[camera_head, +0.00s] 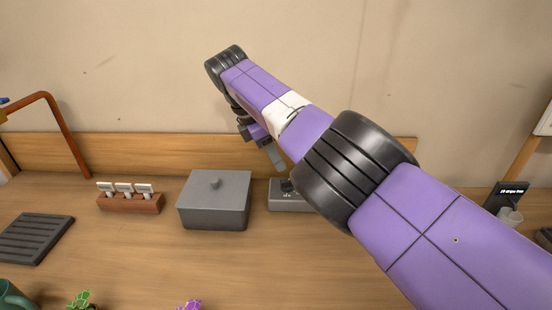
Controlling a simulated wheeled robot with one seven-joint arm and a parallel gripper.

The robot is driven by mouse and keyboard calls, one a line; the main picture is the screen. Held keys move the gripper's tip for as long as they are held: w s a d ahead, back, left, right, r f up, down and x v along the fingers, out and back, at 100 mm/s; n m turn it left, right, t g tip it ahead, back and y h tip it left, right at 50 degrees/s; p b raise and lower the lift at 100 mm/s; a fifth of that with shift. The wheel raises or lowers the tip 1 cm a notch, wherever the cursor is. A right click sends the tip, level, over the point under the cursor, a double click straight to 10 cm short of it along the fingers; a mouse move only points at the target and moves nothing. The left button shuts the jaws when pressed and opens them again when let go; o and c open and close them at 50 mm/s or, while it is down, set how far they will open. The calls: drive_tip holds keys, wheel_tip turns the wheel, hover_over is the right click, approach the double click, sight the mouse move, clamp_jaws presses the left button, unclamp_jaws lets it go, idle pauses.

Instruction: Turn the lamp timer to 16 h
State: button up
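A low grey unit (285,205) with a dark knob and small pale marks on its top stands at the back of the counter, in the middle of the head view. It may be the lamp timer, but its dial setting cannot be read. My purple arm hides its right part. My gripper (274,158) hangs above and slightly left of this unit, pointing down and apart from it. Only part of the gripper shows, and I cannot tell whether its fingers are open or shut. I see nothing held in it.
A grey box (215,205) with a small top knob stands left of the unit. A brown block (130,204) with white tags and a dark ribbed mat (37,238) lie further left. A dark sign (506,196) and cups stand right.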

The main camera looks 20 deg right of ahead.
sight(287, 184)
drive_tip(key=d, duration=0.1)
drive_tip(key=d+y+p, duration=0.1)
drive_tip(key=d+p, duration=0.1)
drive_tip(key=shift+s+d+f+m+y, duration=0.1)
drive_tip(key=shift+s+f+m+y, duration=0.1)
drive_tip(key=shift+f+m+y, duration=0.15)
drive_tip(key=shift+d+y+p, duration=0.2)
drive_tip(key=shift+y+p, duration=0.35)
drive_tip(key=shift+p, duration=0.05)
drive_tip(key=shift+w+d+r+y, duration=0.15)
drive_tip(key=shift+r+y, duration=0.25)
drive_tip(key=shift+y, duration=0.4)
drive_tip(key=shift+w+a+r, duration=0.15)
drive_tip(key=shift+a, duration=0.1)
drive_tip(key=shift+f+p, duration=0.45)
drive_tip(key=shift+f, duration=3.4)
clamp_jaws()
